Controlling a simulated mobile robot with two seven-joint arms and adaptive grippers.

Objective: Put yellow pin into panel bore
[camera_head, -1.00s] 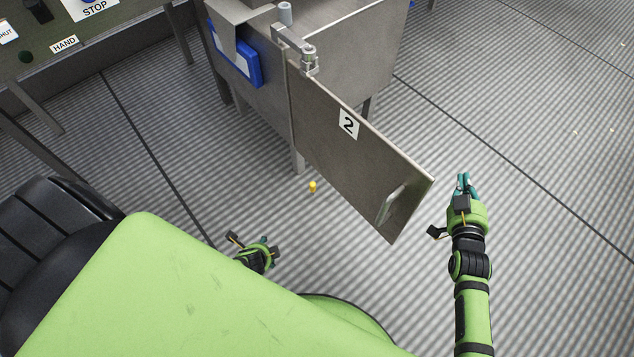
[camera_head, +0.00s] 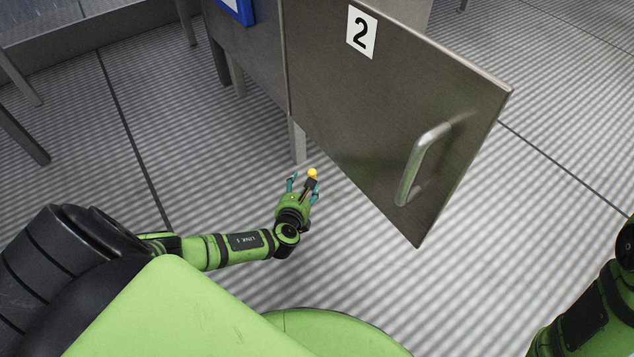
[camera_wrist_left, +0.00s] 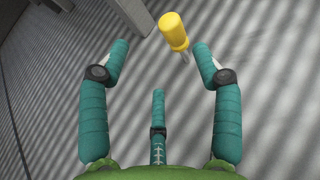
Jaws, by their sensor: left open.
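The yellow pin (camera_head: 312,173) is on the ribbed floor near a leg of the metal cabinet. In the left wrist view the pin (camera_wrist_left: 174,31) shows a yellow head and a short metal shank, just beyond the fingertips and nearer the right-hand one. My left gripper (camera_head: 303,180) is open around empty space, its teal fingers apart and pointing at the pin; its fingers also show in the left wrist view (camera_wrist_left: 160,55). I cannot make out the panel bore. The panel numbered 2 (camera_head: 390,120) hangs at an angle. My right gripper is out of view.
A metal handle (camera_head: 423,165) sticks out of the panel to the right of the pin. A cabinet leg (camera_head: 298,140) stands just behind the pin. My right arm shows at the lower right edge. The floor in front of the panel is clear.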

